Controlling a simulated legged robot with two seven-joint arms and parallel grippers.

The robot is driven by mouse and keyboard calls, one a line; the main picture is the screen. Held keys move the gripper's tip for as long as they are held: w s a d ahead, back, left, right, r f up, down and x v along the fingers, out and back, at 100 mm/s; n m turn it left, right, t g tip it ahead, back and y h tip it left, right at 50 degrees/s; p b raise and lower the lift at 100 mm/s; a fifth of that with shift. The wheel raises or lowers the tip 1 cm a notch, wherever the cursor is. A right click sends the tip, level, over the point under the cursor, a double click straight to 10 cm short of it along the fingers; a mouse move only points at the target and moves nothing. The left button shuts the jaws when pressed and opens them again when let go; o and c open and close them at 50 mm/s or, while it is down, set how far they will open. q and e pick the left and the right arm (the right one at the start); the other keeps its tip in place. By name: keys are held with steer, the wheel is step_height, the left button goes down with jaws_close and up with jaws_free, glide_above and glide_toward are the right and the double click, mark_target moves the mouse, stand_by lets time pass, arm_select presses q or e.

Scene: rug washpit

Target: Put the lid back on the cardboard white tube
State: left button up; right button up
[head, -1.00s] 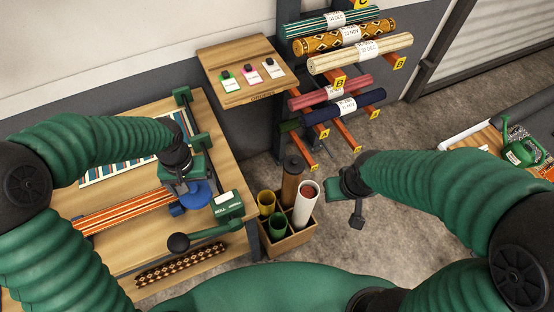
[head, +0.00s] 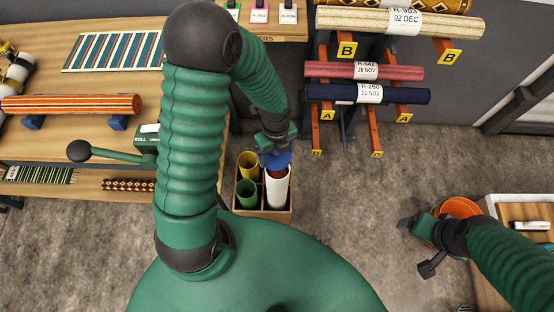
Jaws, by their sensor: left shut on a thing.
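The white cardboard tube (head: 277,190) stands upright in the right front compartment of a wooden crate (head: 262,212). My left gripper (head: 276,153) is shut on the blue lid (head: 277,161) and holds it at the tube's top. Some dark red shows below the lid at the tube's mouth. I cannot tell whether the lid touches the rim. My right gripper (head: 418,246) is empty, with its fingers apart, beside an orange bucket (head: 457,208) at the right.
A yellow tube (head: 248,163) and a green tube (head: 246,192) stand in the crate's left compartments. A rack with rolled rugs (head: 365,93) rises behind the crate. A wooden bench (head: 110,50) with an orange striped roll (head: 75,104) is at the left. The floor between crate and bucket is clear.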

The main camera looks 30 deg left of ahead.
arm_select(q)
steer(key=shift+s+d+f+m, duration=0.1)
steer(key=shift+d+f+m, duration=0.2)
steer(key=shift+m, duration=0.2)
steer(key=shift+d+f+b, duration=0.55)
steer(key=shift+d+b, duration=0.15)
steer(key=shift+b, duration=0.15)
steer(key=f+b, duration=0.1)
steer(key=a+f+b, duration=0.1)
steer(key=f+b, duration=0.1)
steer(key=b, duration=0.1)
steer(key=shift+a+f, duration=0.3)
steer(key=shift+f, duration=0.4)
steer(key=shift+d+f, duration=0.1)
steer(key=shift+f, duration=0.15)
steer(key=shift+d, duration=0.35)
arm_select(e)
step_height(320, 180, down, 7)
steer(key=d, duration=0.1)
steer(key=shift+d, duration=0.35)
arm_select(q)
steer(key=shift+a, duration=0.1)
arm_select(e)
steer(key=shift+s+a+r, duration=0.1)
